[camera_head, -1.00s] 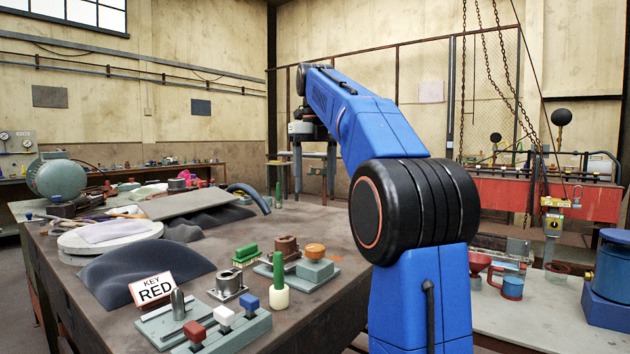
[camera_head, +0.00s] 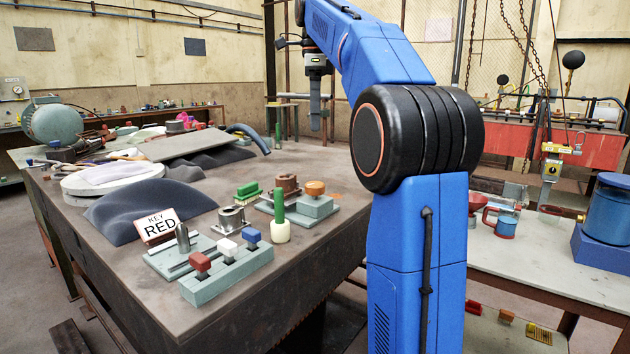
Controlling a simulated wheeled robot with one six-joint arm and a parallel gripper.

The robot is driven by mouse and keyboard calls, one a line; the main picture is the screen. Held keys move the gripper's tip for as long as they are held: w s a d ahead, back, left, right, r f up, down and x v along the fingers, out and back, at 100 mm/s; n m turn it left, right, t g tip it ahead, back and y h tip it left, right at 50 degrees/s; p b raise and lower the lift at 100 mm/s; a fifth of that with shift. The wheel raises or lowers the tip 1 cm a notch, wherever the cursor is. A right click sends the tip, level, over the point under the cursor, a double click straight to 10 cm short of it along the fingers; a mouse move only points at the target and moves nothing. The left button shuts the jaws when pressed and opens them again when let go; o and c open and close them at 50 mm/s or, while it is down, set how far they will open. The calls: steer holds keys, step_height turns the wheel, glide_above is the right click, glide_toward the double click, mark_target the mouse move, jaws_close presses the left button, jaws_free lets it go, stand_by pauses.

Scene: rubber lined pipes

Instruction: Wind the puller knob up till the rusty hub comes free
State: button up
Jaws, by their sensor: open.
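A rusty brown hub (camera_head: 287,184) stands on a grey-green base plate (camera_head: 335,213) on the brown table, right of its middle. Beside it on the same plate is an orange round knob (camera_head: 315,187) on top of a grey-green block (camera_head: 316,206); it looks like the puller knob. Any link between knob and hub is too small to make out. My gripper (camera_head: 318,122) is open and empty, pointing down, well above and apart from the knob and hub. Its fingers show nearly edge-on, one in front of the other.
A green-handled tool in a cream holder (camera_head: 279,230) stands close in front of the plate. Nearby are a grey flanged part (camera_head: 232,219), a green brush (camera_head: 248,190), a block with red, white and blue knobs (camera_head: 228,270) and a "KEY RED" sign (camera_head: 158,226).

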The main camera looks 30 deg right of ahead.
steer(key=n, duration=2.3)
glide_toward(315, 184)
step_height(315, 184, down, 9)
steer(key=shift+w, duration=0.15)
steer(key=c, duration=1)
